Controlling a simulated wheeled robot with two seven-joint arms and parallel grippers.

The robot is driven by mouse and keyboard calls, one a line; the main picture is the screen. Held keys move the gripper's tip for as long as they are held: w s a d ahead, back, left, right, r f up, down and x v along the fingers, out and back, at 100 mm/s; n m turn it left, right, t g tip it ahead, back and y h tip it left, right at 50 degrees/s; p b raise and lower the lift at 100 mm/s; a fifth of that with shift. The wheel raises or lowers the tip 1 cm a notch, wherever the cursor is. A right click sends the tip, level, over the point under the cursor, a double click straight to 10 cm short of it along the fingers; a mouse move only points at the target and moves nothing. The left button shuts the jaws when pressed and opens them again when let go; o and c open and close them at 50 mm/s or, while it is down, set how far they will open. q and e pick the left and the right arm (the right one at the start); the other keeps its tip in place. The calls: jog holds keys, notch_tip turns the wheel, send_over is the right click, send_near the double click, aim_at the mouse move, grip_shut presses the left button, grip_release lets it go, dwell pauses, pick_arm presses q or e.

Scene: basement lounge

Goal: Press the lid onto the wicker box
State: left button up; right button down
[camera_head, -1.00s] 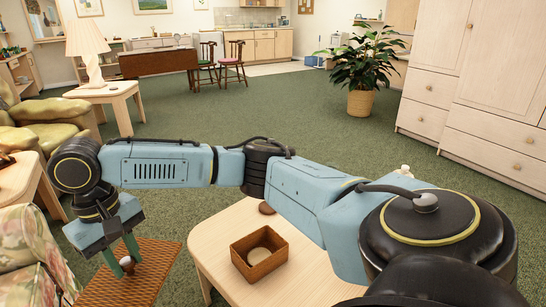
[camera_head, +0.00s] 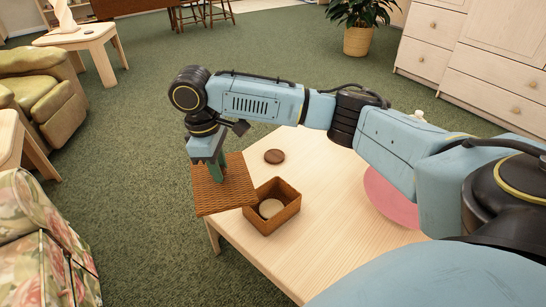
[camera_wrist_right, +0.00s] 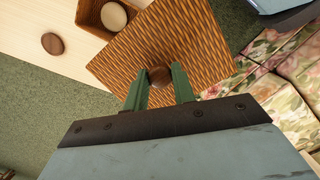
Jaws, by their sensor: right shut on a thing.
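The wicker box (camera_head: 284,218) stands open on the light wooden table, with a round pale object (camera_head: 271,208) inside. Its brown woven lid (camera_head: 232,192) is a flat square panel. My right gripper (camera_head: 216,172) is shut on the lid's round dark knob and holds the lid just left of the box, over the table's left edge. In the right wrist view, the gripper (camera_wrist_right: 159,82) grips the knob (camera_wrist_right: 160,76), and the lid (camera_wrist_right: 190,40) partly overlaps the box (camera_wrist_right: 90,14). My left gripper is not in view.
A round dark brown disc (camera_head: 274,156) lies on the table (camera_head: 320,190) behind the box. A pink round item (camera_head: 390,198) lies at the right, partly hidden by my arm. A floral armchair (camera_head: 40,240) stands at the lower left.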

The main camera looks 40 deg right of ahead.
aim_at(241, 160)
jog(key=d+f+n, duration=0.2)
jog(key=n, duration=0.1)
jog(key=w+d+f+n, duration=0.1)
jog(key=d+f+n, duration=0.1)
jog(key=d+n, duration=0.1)
jog(key=w+d+f+n+t, duration=0.1)
jog(key=d+f+n, duration=0.1)
jog(key=n, duration=0.2)
jog(key=shift+w+d+f+n, duration=0.1)
jog(key=shift+d+f+n, duration=0.2)
jog(key=shift+n, duration=0.1)
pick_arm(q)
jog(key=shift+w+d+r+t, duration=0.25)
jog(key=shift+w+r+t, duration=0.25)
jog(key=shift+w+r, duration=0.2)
pick_arm(e)
jog(key=d+f+n+t, duration=0.1)
jog(key=d+f+n, duration=0.5)
jog(key=d+n, duration=0.4)
jog(key=shift+n, duration=1.1)
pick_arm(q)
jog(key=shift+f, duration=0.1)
